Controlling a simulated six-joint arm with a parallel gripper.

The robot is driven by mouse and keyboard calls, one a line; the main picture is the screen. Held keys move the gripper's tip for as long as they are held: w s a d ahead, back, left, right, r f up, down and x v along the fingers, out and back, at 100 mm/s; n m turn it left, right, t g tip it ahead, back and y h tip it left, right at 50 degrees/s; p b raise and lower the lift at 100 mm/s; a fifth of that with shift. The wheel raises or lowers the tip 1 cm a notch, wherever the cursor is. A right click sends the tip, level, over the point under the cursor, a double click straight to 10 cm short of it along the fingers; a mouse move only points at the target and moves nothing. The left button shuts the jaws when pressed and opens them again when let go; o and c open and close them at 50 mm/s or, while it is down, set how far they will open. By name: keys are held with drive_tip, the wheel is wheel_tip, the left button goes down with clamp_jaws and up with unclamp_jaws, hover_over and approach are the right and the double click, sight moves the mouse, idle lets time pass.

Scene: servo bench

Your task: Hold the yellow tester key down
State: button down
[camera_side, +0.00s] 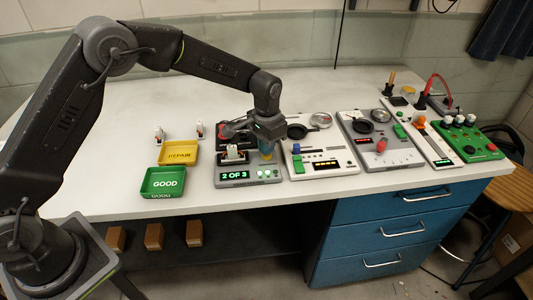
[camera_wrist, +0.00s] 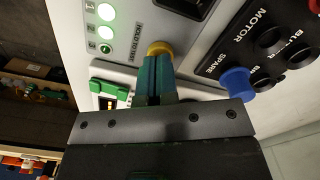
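The yellow tester key (camera_wrist: 159,48) shows at the tip of my gripper in the wrist view, beside the "HOLD TO TEST" label (camera_wrist: 138,40). My gripper (camera_wrist: 156,62) has its teal fingers together, with nothing seen between them. The fingertips are against or just above the key; how far it is pressed cannot be told. In the side view my gripper (camera_side: 266,155) points down at the right part of the grey tester (camera_side: 250,181). The key is mostly hidden there. The tester's display (camera_side: 234,175) reads "2 OF 3". A white servo (camera_side: 233,152) sits on the tester.
A yellow REPAIR tray (camera_side: 179,160) and a green GOOD tray (camera_side: 164,192) lie to the left. Panels with knobs and a blue cap (camera_wrist: 236,83) stand close on the right. The front-left bench is clear.

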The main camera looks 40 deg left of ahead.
drive_tip(key=shift+r, duration=2.9)
drive_tip(key=shift+s+r, duration=0.1)
drive_tip(key=shift+r, duration=0.15)
drive_tip(key=s+a+r+n+t, duration=0.1)
drive_tip(key=s+a+r+t, duration=0.25)
drive_tip(key=s+r, duration=0.9)
drive_tip(key=s+a+n+t, duration=0.1)
drive_tip(key=s+a, duration=0.1)
drive_tip(key=s, duration=0.7)
drive_tip(key=s+a+r+n+t, duration=0.1)
drive_tip(key=s+a, duration=0.1)
drive_tip(key=s, duration=0.7)
